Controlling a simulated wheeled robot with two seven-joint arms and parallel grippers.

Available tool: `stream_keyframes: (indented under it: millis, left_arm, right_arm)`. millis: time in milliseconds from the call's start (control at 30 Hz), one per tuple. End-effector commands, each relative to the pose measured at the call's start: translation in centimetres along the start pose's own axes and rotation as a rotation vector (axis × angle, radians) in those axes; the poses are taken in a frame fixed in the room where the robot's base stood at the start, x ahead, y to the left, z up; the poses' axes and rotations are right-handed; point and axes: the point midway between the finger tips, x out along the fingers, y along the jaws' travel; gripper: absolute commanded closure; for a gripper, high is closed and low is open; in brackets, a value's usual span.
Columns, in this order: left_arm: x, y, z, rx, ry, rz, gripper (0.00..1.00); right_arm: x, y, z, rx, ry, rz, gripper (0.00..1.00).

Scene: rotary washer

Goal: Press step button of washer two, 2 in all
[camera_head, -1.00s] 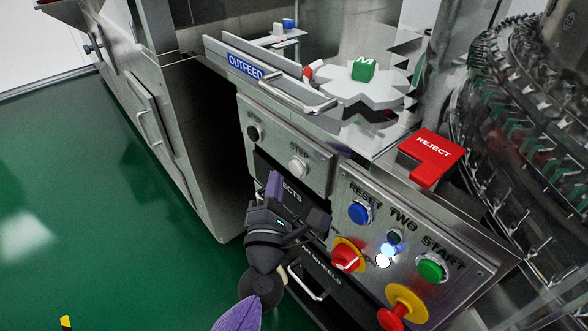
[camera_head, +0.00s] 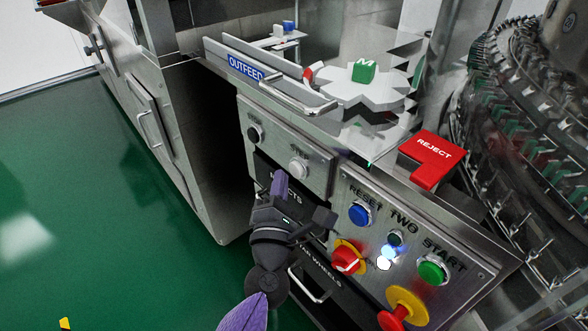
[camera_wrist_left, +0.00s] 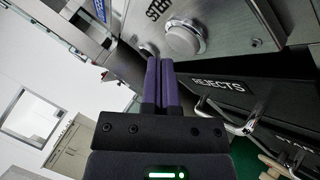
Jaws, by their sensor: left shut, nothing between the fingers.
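The washer two panel (camera_head: 374,178) bears RESET, TWO and START labels. The white STEP button (camera_head: 298,169) sits on the upper-left steel plate (camera_head: 285,140). In the left wrist view the STEP button (camera_wrist_left: 184,37) is large, just beyond and slightly right of my fingertips. My left gripper (camera_head: 281,180) is shut and empty, its purple fingers pointing up just below and left of the button. In the wrist view the left gripper (camera_wrist_left: 162,62) lies close to the button's lower left; I cannot tell if it touches. My right gripper is not in view.
A black STOP button (camera_head: 255,132) is left of STEP. The panel also has a blue RESET button (camera_head: 359,213), a red switch (camera_head: 346,259), a green START button (camera_head: 432,270) and a red-and-yellow emergency knob (camera_head: 396,318). Drawer handles protrude below.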

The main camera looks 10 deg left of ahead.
Motion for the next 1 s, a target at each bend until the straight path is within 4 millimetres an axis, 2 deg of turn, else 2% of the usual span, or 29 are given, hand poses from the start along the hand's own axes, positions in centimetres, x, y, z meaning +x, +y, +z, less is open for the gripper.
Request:
stream_keyframes:
  millis: [533,1000]
  left_arm:
    - [0.00,0.00,0.00,0.000,0.000,0.000,1.00]
    - [0.00,0.00,0.00,0.000,0.000,0.000,1.00]
  right_arm:
    - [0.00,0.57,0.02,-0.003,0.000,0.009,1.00]
    - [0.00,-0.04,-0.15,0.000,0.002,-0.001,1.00]
